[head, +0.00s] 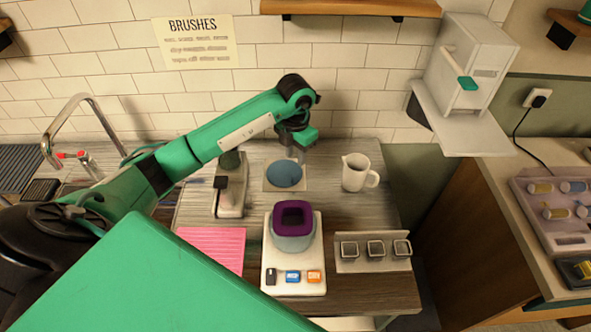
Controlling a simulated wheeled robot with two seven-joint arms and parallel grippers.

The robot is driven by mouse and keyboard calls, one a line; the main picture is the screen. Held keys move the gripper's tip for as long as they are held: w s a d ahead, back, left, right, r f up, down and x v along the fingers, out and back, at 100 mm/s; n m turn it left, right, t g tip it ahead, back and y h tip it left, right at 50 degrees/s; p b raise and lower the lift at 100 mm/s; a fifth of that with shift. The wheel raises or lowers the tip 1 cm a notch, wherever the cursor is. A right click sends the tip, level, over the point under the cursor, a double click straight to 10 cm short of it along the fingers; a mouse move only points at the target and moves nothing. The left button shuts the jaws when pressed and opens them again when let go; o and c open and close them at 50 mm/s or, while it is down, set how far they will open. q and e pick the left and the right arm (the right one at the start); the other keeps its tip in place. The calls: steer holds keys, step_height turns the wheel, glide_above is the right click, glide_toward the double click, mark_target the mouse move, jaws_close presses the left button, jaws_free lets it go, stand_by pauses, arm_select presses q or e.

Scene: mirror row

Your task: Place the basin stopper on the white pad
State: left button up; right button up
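My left gripper (300,152) points down over the back of the counter, just above and beside a pale square pad (270,187). A round blue disc (284,174) shows on the pad and may be the basin stopper, but I cannot be sure. The fingers are small and pale against the tiles, so I cannot tell whether they are open, or whether they touch anything. No other thing in view is clearly a stopper. My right gripper is not in view.
A white mug (355,173) stands right of the pad. A white scale (293,276) with a purple-topped bowl (293,226) stands in front, beside a pink sheet (219,247) and a tray of square cups (373,262). A tap (60,128) is at left. A white dispenser (468,70) overhangs at right.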

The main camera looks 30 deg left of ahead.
arm_select(q)
step_height(320, 180, up, 4)
steer(key=shift+r+b, duration=0.1)
steer(key=shift+b, duration=0.3)
